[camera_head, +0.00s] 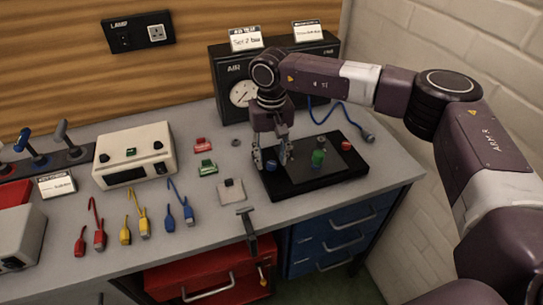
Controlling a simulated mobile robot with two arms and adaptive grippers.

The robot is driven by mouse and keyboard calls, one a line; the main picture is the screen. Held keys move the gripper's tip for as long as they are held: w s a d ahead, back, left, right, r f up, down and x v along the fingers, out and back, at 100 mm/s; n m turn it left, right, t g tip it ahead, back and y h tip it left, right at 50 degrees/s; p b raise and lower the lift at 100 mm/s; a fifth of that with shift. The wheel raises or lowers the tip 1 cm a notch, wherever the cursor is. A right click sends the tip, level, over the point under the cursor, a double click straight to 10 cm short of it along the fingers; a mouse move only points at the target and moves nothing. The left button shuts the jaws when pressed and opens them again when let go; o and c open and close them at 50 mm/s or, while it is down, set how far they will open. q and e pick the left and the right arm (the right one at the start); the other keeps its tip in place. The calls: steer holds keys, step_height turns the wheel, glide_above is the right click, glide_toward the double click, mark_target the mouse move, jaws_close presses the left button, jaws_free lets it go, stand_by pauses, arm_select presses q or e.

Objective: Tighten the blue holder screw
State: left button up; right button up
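The black holder plate (312,183) lies on the grey bench below the dark AIR panel. A blue screw (271,166) is at its left side, a green cylinder (318,158) stands near its middle and a red screw (346,145) is at its right. My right gripper (272,160) points down over the plate's left side. Its two fingers are apart, one on each side of the blue screw. I cannot tell whether they touch it. My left gripper is not in view.
The AIR panel (229,74) with a gauge stands close behind my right gripper. A white instrument box (134,154) and several coloured cables lie to the left. A clamp (247,225) sits at the bench's front edge, above red and blue drawers.

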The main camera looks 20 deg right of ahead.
steer(key=shift+f, duration=0.55)
steer(key=shift+r, duration=0.1)
jaws_close()
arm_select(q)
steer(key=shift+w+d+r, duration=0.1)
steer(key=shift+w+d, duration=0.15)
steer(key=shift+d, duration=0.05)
